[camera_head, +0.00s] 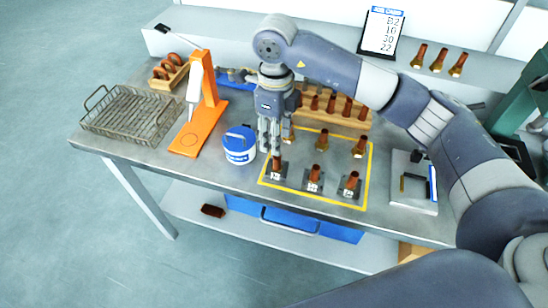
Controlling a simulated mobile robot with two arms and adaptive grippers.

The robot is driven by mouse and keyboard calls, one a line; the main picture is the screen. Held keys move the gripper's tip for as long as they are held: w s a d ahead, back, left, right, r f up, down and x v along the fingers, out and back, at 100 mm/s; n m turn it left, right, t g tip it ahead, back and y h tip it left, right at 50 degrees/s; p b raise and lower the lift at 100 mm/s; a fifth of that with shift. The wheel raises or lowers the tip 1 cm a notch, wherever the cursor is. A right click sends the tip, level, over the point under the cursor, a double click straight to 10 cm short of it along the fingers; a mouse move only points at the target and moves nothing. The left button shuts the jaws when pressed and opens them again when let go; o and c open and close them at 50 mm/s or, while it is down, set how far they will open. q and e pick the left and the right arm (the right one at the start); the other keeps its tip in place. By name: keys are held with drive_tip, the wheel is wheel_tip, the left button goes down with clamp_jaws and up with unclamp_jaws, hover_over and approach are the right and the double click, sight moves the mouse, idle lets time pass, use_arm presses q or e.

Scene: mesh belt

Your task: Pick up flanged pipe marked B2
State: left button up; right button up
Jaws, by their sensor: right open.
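Several brown flanged pipes stand upright inside a yellow taped outline (330,204) on the bench. The front row has a left pipe (277,168), a middle pipe (314,178) and a right pipe (350,184), each on a dark plate with a small light mark. These marks are too small to read, so I cannot tell which pipe is B2. Behind them stand another pipe (321,141) and one to its right (360,147). My right gripper (270,149) points down, open, close above or behind the front-left pipe. Contact cannot be made out. My left gripper is out of view.
A blue-and-white tub (240,145) stands just left of my gripper. An orange stand (207,116) and wire basket (130,112) are farther left. A wooden rack (341,119) of pipes stands behind. A sign (382,31) lists B2 on the back shelf.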

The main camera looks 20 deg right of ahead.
sight(277, 158)
drive_tip(key=f, duration=0.1)
drive_tip(key=s+f, duration=0.1)
drive_tip(key=shift+f+p, duration=0.35)
drive_tip(key=shift+w+f, duration=0.15)
drive_tip(key=shift+f, duration=0.15)
wheel_tip(277, 158, down, 4)
drive_tip(key=p, duration=0.2)
drive_tip(key=shift+d+f+p, duration=0.15)
drive_tip(key=shift+p, duration=0.2)
drive_tip(key=shift+f, duration=0.35)
drive_tip(key=shift+c, duration=1.3)
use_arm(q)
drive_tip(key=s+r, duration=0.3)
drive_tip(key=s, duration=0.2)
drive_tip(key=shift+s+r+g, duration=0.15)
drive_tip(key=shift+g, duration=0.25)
use_arm(e)
clamp_jaws()
